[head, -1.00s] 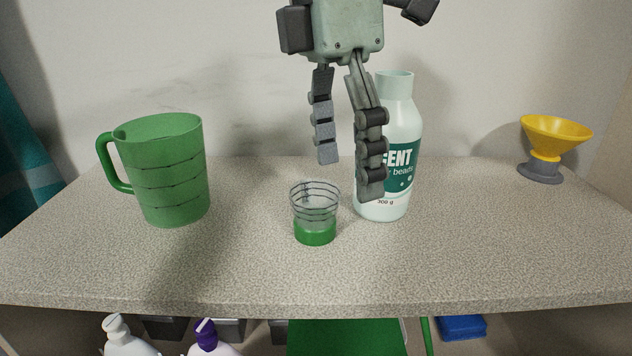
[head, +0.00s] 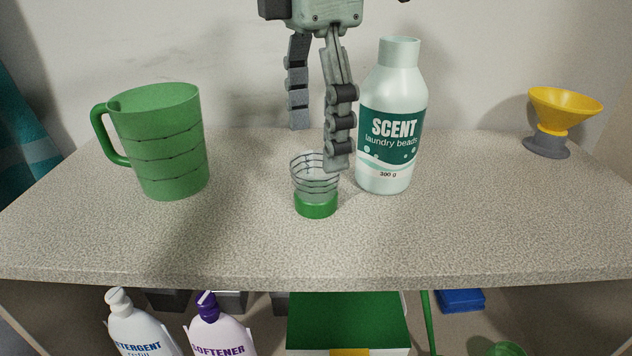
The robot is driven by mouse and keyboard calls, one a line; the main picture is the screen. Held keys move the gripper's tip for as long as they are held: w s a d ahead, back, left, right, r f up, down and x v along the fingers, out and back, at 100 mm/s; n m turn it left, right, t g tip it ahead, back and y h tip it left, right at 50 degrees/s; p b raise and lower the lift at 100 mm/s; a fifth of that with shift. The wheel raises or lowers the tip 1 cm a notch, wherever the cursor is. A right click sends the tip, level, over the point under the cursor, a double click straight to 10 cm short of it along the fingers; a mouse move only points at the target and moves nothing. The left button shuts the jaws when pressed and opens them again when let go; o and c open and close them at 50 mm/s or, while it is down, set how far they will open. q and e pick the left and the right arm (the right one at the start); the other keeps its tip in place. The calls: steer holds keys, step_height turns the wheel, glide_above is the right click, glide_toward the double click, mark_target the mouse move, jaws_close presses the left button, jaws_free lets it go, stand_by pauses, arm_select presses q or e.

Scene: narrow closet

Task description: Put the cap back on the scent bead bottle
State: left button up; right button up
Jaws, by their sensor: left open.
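The scent bead bottle (head: 391,125) stands upright on the counter, right of centre, with its pale neck uncovered. The cap (head: 316,204), a clear ringed cup with a green base, stands on the counter to the left of the bottle, with its clear part upward. My left gripper (head: 318,150) points down from the top, open and empty. Its right finger overlaps the cap's right rim and its left finger shows above and behind the cap; I cannot tell whether either touches it. My right gripper is not in view.
A green measuring jug (head: 157,142) stands at the left of the counter (head: 230,245). A yellow funnel (head: 562,112) on a grey base stands at the far right. Below the front edge are a detergent bottle (head: 140,332), a softener bottle (head: 218,335) and a green box (head: 348,322).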

mark_target(316, 166)
arm_select(q)
steer(key=shift+f, duration=0.1)
steer(key=f, duration=0.4)
steer(key=shift+w+f, duration=0.2)
steer(key=shift+w, duration=0.05)
steer(key=shift+f, duration=0.3)
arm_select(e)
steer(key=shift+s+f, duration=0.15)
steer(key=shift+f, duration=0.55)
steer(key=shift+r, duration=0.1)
arm_select(q)
steer(key=shift+c, duration=1)
steer(key=c, duration=0.8)
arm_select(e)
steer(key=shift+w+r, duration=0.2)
arm_select(q)
steer(key=shift+r, duration=0.1)
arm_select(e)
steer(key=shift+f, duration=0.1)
